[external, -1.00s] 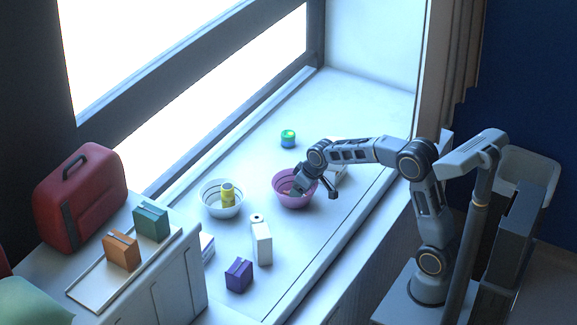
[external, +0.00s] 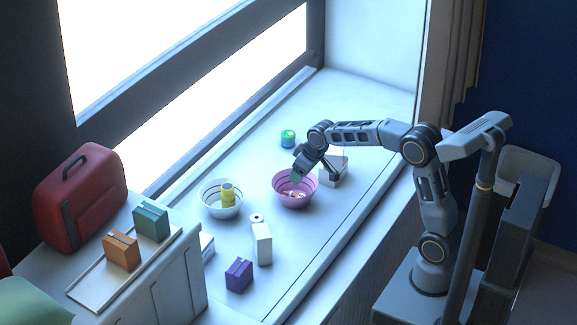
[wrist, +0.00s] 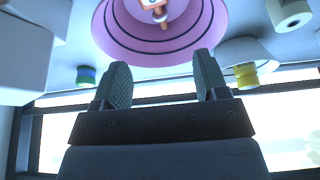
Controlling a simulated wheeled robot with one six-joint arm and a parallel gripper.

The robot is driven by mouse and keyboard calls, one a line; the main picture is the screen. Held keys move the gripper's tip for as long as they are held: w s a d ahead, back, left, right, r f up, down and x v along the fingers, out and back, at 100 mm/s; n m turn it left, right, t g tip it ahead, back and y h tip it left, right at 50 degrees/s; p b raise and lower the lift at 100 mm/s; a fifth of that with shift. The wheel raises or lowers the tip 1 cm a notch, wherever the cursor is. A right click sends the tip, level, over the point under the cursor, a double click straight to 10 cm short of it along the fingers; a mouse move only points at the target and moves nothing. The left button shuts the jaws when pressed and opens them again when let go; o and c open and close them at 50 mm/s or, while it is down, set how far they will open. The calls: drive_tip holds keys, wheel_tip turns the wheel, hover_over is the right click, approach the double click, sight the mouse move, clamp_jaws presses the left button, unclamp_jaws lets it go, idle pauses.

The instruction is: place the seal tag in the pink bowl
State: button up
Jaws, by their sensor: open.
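The pink bowl (external: 281,200) stands on the white window ledge, and it also shows at the top of the wrist view (wrist: 180,47). A small orange and white item (external: 294,194), which looks like the seal tag, lies inside the bowl. It shows cut off at the top edge of the wrist view (wrist: 156,7). My gripper (external: 299,178) is just above the bowl's far rim. In the wrist view its two fingers (wrist: 162,72) are spread with nothing between them.
A green and blue tin (external: 288,138) is behind. White boxes (external: 337,172) stand close under my arm. A white carton (external: 262,245) and purple box (external: 239,275) are in front.

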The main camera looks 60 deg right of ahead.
drive_tip(key=shift+s+r, duration=0.1)
drive_tip(key=s+a+r+p, duration=0.1)
drive_tip(key=s+a, duration=0.1)
drive_tip(key=s, duration=1)
drive_tip(key=s+a+r+g+p, duration=0.1)
drive_tip(key=s+a+r, duration=0.1)
drive_tip(key=s, duration=1.1)
drive_tip(key=shift+s+a+r+p, duration=0.25)
drive_tip(key=shift+a+r+p, duration=0.1)
drive_tip(key=shift+a, duration=0.3)
